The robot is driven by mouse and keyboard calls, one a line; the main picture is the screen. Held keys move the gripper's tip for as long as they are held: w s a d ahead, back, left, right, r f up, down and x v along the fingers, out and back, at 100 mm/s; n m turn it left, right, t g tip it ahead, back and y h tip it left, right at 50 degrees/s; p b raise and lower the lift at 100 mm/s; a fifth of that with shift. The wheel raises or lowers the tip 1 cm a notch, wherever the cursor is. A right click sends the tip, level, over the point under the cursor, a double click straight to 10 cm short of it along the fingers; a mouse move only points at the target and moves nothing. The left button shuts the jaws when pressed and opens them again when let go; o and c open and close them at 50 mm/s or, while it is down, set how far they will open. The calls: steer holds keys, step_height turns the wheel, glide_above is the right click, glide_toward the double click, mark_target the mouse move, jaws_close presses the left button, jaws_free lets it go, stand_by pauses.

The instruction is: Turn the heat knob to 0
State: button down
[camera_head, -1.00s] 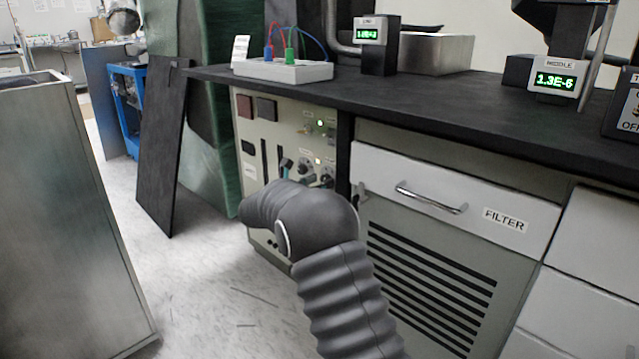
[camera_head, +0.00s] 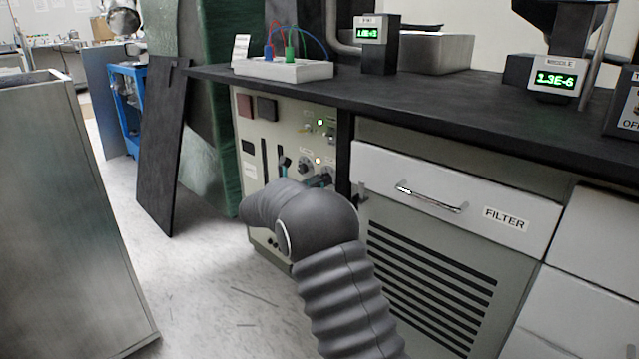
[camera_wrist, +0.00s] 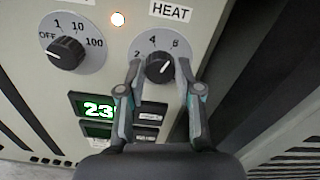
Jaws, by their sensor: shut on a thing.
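The heat knob (camera_wrist: 160,68) is black and round on a grey dial, below the HEAT label (camera_wrist: 171,12). The numbers 2, 4 and 6 show around it. Its pale pointer mark seems turned to the upper right, toward the 6 side. My gripper (camera_wrist: 160,70) has one finger on each side of the knob and is shut on it. The lower part of the dial, including any 0 mark, is hidden or not readable. In the head view my dark arm covers part of the control panel (camera_head: 245,108), and the fingers there are hard to make out.
Another black knob (camera_wrist: 66,54), marked OFF, 1, 10 and 100, sits left of the heat knob. A green display (camera_wrist: 98,108) lies below. The counter (camera_head: 440,95) overhangs the panel, and the FILTER drawer (camera_head: 455,195) is right of it.

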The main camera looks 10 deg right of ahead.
steer(key=shift+f+n+p, duration=0.15)
steer(key=shift+n+p, duration=7.05)
steer(key=shift+n, duration=8.4)
steer(key=c, duration=0.8)
jaws_free()
steer(key=shift+o, duration=0.2)
